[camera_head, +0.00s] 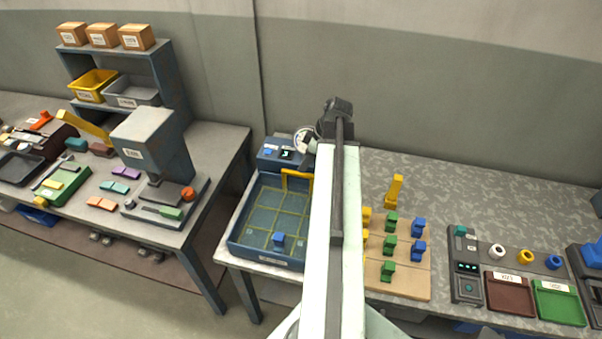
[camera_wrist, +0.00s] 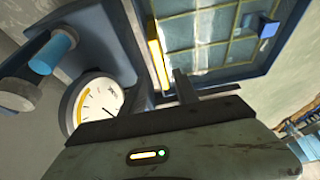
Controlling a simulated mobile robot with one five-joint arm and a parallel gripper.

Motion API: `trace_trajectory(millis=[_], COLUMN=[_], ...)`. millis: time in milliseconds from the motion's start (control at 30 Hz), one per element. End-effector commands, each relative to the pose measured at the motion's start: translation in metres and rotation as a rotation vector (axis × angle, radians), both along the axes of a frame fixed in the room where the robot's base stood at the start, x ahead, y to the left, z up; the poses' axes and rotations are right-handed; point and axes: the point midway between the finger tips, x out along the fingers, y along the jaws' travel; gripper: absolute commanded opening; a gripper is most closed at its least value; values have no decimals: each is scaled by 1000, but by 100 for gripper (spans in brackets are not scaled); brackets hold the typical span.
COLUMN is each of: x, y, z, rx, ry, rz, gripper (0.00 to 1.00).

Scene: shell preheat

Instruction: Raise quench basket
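The quench basket is a yellow wire grid (camera_head: 268,212) sitting low inside a blue tank (camera_head: 243,252). Its upright yellow handle (camera_head: 297,175) stands at the back edge, partly hidden by my arm in the head view. A blue block (camera_head: 278,239) rests in the basket; it also shows in the wrist view (camera_wrist: 268,28). In the wrist view my gripper (camera_wrist: 163,88) is open, its dark fingers apart with the yellow handle (camera_wrist: 156,55) between or just beyond their tips. I cannot tell whether they touch it. In the head view the gripper is mostly hidden behind my arm.
A white round gauge (camera_wrist: 97,103) and a blue control box (camera_head: 280,155) stand close behind the tank. Right of my arm, a wooden board (camera_head: 408,285) holds green, blue and yellow pieces. A press (camera_head: 150,145) stands on the left bench. The grey bench top (camera_head: 470,195) at back right is mostly clear.

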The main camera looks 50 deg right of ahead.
Motion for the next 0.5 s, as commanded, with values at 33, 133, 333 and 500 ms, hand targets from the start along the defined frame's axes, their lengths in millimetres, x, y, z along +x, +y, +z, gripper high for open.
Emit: trace_trajectory(millis=[33,133,333,500], x=[4,10,16,17], y=[2,5,8,9], z=[-19,-35,-45,-43], rx=[-1,0,0,0], ry=[0,0,0,0], rz=[2,2,0,1], gripper=[36,36,36,36])
